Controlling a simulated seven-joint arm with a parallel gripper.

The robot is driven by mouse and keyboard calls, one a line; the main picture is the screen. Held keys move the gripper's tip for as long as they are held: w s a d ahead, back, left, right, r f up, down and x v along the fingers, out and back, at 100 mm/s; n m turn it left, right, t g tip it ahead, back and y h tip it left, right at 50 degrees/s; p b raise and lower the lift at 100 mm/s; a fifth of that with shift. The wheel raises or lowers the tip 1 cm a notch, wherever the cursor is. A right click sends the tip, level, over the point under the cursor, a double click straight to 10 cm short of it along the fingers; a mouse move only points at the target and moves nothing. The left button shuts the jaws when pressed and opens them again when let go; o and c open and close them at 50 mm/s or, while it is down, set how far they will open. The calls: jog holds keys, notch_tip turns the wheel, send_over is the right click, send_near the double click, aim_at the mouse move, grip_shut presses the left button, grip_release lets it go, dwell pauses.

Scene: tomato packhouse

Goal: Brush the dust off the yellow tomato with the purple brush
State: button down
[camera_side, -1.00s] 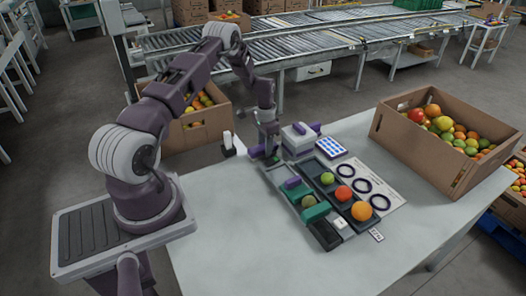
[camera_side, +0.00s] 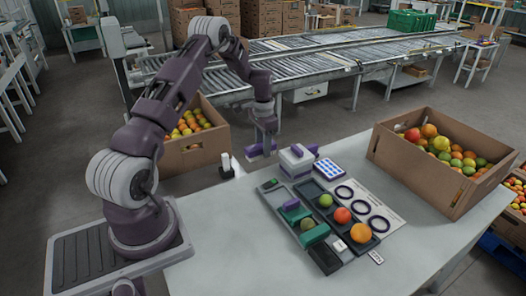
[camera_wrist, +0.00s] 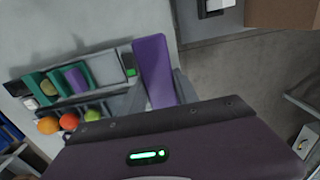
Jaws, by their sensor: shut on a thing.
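My gripper (camera_side: 264,146) is shut on the purple brush (camera_wrist: 152,68), raised near the table's far edge, clear of the rack. In the side view the purple brush (camera_side: 257,150) shows below my fingers. A dull olive-yellow tomato (camera_side: 308,224), apparently the yellow one, sits between green blocks in the rack (camera_side: 274,187). It also shows in the wrist view (camera_wrist: 49,88); its surface dust is too small to judge. A purple block (camera_side: 291,204) sits beside it in the rack.
A dark tray holds a green (camera_side: 326,200), a red (camera_side: 342,215) and an orange fruit (camera_side: 361,233). A white box with purple top (camera_side: 296,162) and a blue-dotted pad (camera_side: 329,169) stand behind. A cardboard box of fruit (camera_side: 415,172) is right.

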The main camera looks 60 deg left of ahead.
jog(key=c, duration=1.6)
grip_release()
jog(key=c, duration=0.5)
jog(key=d+r+m, duration=0.2)
jog(key=d+m, duration=0.7)
jog(key=d, duration=2)
jog(key=shift+s+a+f, duration=0.1)
jog(key=shift+a+f, duration=0.05)
jog(key=shift+f, duration=1.05)
jog(key=shift+a+f, duration=0.1)
jog(key=shift+f, duration=1.1)
